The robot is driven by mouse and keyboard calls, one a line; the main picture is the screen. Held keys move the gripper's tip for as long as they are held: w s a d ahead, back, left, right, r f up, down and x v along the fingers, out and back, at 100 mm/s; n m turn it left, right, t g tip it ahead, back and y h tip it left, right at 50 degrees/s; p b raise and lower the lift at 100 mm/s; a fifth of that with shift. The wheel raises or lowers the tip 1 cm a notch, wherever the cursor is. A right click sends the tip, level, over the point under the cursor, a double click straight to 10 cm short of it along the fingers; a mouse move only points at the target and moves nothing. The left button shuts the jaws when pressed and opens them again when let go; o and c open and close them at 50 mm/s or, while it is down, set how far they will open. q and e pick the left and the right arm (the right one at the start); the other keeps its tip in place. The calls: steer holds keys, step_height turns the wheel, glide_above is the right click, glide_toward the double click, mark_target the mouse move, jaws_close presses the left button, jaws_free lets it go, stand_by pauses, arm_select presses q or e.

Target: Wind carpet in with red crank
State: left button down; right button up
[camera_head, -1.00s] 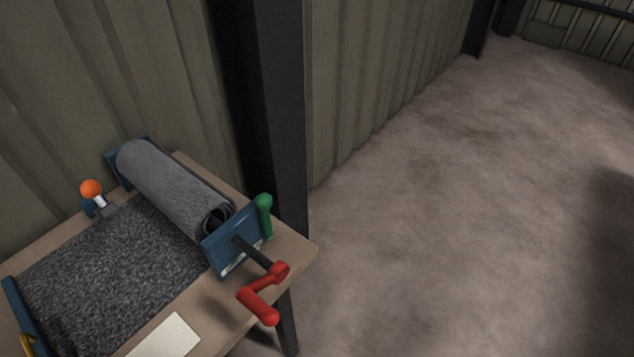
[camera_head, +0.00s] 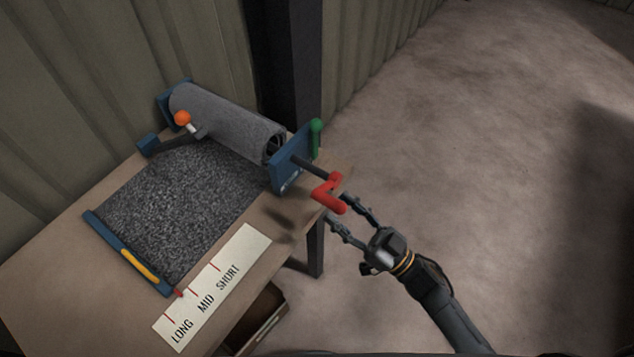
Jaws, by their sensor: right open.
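The grey carpet (camera_head: 185,205) lies flat on the table, its far part wound on a roll (camera_head: 225,122) between blue brackets. Its near-left edge has a blue bar with a yellow strip (camera_head: 138,263). The red crank (camera_head: 328,194) sticks out on a dark shaft from the right blue bracket (camera_head: 289,165). My right gripper (camera_head: 350,212) is open, its two fingers pointing up-left at the red crank's handle, close to it; whether they touch it I cannot tell. My left gripper is not in view.
A green handle (camera_head: 316,138) stands upright on the right bracket. An orange-knobbed lever (camera_head: 183,118) leans by the roll. A white scale card (camera_head: 215,285) reads LONG, MID, SHORT beside the carpet. An open box (camera_head: 262,318) sits below the table edge. The floor at right is clear.

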mark_target(316, 190)
steer(key=p+x, duration=0.1)
steer(key=x, duration=0.5)
steer(key=shift+a+r, duration=0.15)
steer(key=shift+w+a+r+p, duration=0.1)
steer(key=shift+w+a+p, duration=0.2)
steer(key=shift+a, duration=0.1)
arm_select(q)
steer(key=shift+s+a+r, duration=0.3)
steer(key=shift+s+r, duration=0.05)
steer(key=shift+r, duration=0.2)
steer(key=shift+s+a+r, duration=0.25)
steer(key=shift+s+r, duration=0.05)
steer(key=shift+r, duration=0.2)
arm_select(e)
jaws_close()
